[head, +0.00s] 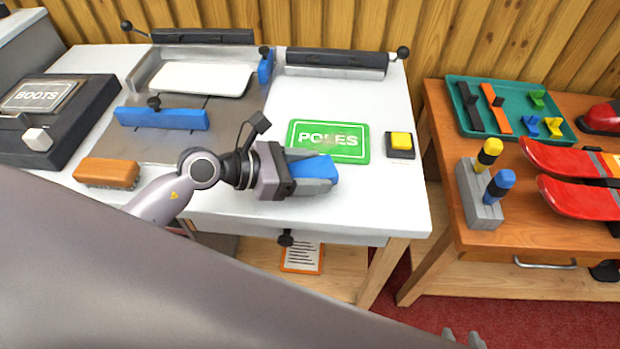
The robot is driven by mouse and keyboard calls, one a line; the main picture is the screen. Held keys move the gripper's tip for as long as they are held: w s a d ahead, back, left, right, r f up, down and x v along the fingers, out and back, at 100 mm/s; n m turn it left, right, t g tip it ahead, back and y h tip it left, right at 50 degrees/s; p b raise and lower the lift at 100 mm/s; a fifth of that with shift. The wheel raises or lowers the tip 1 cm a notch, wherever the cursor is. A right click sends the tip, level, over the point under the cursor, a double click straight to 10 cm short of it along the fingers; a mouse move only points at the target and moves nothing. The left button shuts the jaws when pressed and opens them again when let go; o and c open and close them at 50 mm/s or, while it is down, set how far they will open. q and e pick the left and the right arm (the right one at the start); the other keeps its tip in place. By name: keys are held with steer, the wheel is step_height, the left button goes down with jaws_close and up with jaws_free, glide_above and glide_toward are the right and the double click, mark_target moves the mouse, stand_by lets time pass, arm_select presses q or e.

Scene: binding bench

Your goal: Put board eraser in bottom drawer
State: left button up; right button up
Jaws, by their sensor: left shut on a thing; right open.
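A blue block with a grey lower part, which looks like the board eraser (318,168), is at the front of the white bench. My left gripper (292,173) is shut on it, just in front of the green POLES sign. I cannot tell whether the block touches the bench top. My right gripper (463,339) shows only as fingertips at the bottom edge, open and away from the bench. A black knob (286,238) shows below the bench's front edge. I cannot make out which drawer it belongs to, or an open bottom drawer. My arm hides much of the bench front.
An orange-brown brush-like block (107,173) lies at the bench's left. The POLES sign (328,141) and a yellow button (400,143) are close by. An orange-framed sheet (302,257) is below the bench. The right table (480,243) holds skis and a tray.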

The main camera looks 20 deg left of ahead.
arm_select(q)
steer(key=shift+f, duration=1.3)
steer(key=shift+f+b, duration=0.25)
steer(key=shift+b, duration=0.1)
steer(key=o, duration=1.1)
steer(key=shift+r, duration=0.1)
steer(key=shift+r, duration=0.15)
